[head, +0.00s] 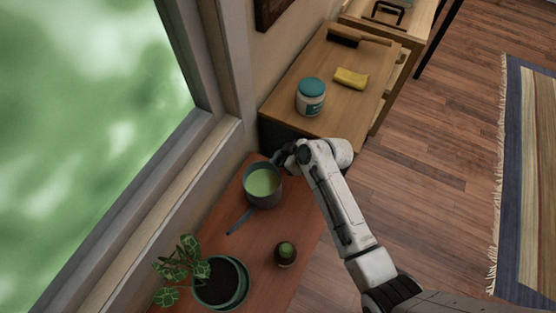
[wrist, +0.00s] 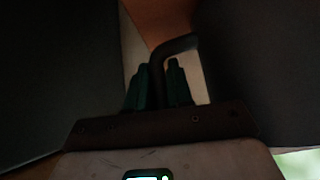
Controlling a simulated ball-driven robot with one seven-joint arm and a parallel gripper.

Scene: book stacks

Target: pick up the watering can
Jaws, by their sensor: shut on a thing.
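The watering can (head: 249,194) is dark grey, with a pale green inside and a thin spout pointing to the lower left. It appears upright over the far end of the red-brown table; I cannot tell whether its base touches the top. My gripper (head: 280,159) is at its far right side, opposite the spout. In the wrist view, the dark green fingers of my gripper (wrist: 159,84) are shut on the can's dark curved handle (wrist: 176,45). Most of the can's handle is hidden by my gripper in the head view.
The red-brown table (head: 257,237) also bears a potted leafy plant (head: 221,286) and a small cactus pot (head: 286,255). A wooden cabinet (head: 345,112) beyond holds a teal-lidded jar (head: 311,97) and a yellow cloth (head: 351,78). The window sill (head: 187,189) is close at the left.

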